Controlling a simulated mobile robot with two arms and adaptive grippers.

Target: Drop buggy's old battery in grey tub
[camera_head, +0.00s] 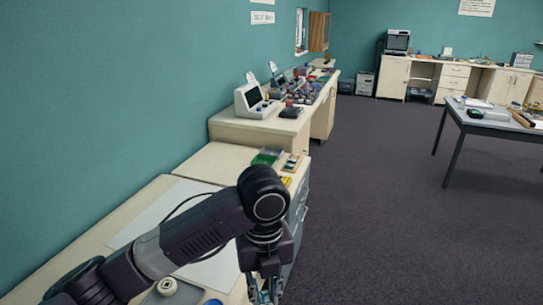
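My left arm comes in from the left over the near bench (150,185). My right gripper is out of view. A small cream round part (167,287) and a sliver of something blue (212,302) show at the bottom, mostly hidden or cut off.
A pale sheet (135,228) lies on the near bench. A grey table (485,125) with items stands at right. The dark floor (380,220) between is clear.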

